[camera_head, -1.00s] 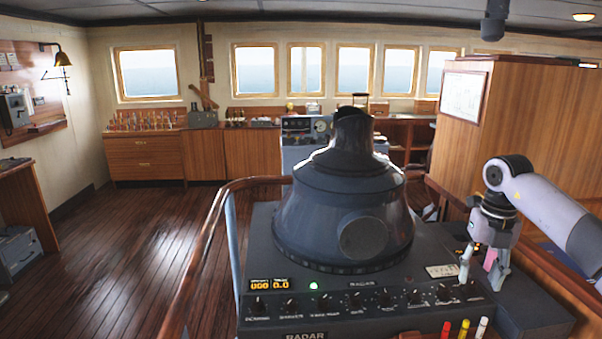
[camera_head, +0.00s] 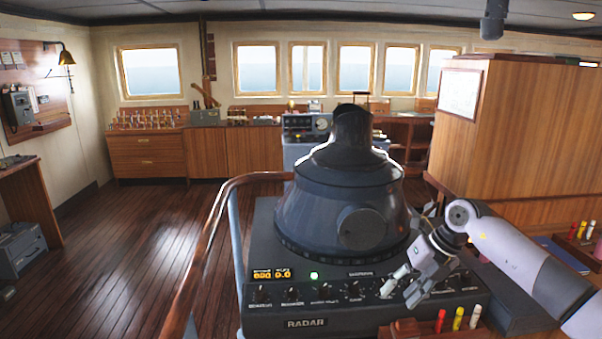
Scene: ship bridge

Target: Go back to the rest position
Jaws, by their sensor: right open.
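My right gripper (camera_head: 400,290) comes in from the right and hangs over the right part of the radar console's front panel. Its fingers are apart and nothing shows between them. It hides some of the knobs there; I cannot tell whether a fingertip touches one. The radar console (camera_head: 252,325) has a dark rounded hood (camera_head: 330,205), a row of knobs (camera_head: 292,293), a lit green lamp (camera_head: 314,275) and an orange display (camera_head: 271,276). My left gripper is not in view.
A wooden rail (camera_head: 213,225) curves around the console's left side. Red, yellow and white markers (camera_head: 458,319) stand in a holder at the front edge. A wooden cabinet (camera_head: 520,130) stands at the right. The plank floor (camera_head: 130,250) at left is clear.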

